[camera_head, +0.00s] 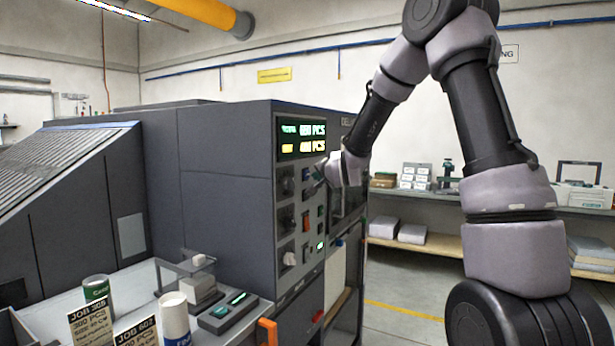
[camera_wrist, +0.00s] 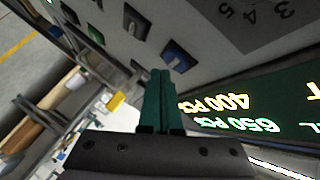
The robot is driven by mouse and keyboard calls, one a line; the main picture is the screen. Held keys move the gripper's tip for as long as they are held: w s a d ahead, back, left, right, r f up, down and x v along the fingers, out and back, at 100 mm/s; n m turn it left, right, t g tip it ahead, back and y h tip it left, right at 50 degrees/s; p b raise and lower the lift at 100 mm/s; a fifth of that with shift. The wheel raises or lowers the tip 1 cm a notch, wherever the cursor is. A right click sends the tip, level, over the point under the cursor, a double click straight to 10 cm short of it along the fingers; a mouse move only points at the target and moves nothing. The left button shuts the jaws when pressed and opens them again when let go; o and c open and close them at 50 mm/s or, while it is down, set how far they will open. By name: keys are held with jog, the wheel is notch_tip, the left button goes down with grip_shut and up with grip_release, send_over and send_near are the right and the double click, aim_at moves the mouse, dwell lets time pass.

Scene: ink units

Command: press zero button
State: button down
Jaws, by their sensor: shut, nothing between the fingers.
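The control panel (camera_head: 299,221) is on the end of the dark grey machine, with knobs, small switches and buttons below its display (camera_head: 302,138). In the wrist view the display (camera_wrist: 255,112) appears upside down, reading 650 PCS and 400 PCS. My gripper (camera_head: 314,184) is at the upper part of the panel; its green fingers (camera_wrist: 161,75) are together and empty. A blue button (camera_wrist: 179,56) is just beyond the fingertips; contact cannot be told. No zero label is readable.
A bench in front holds a green can (camera_head: 96,290), a white cylinder (camera_head: 174,318), job cards (camera_head: 90,322) and a small device with a green display (camera_head: 228,312). Shelves (camera_head: 425,245) stand behind at right. Floor right of the machine is open.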

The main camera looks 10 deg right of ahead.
jog(key=shift+w+a, duration=0.1)
jog(key=shift+a, duration=0.05)
jog(key=shift+w+a, duration=0.15)
jog(key=shift+a, duration=0.05)
jog(key=shift+w+a, duration=0.3)
jog(key=shift+a, duration=0.05)
dwell(1.0)
jog(key=shift+s+d, duration=0.55)
jog(key=shift+d, duration=0.15)
jog(key=shift+s+d, duration=0.75)
jog(key=shift+d, duration=0.25)
jog(key=shift+s+d, duration=0.7)
jog(key=shift+d, duration=0.3)
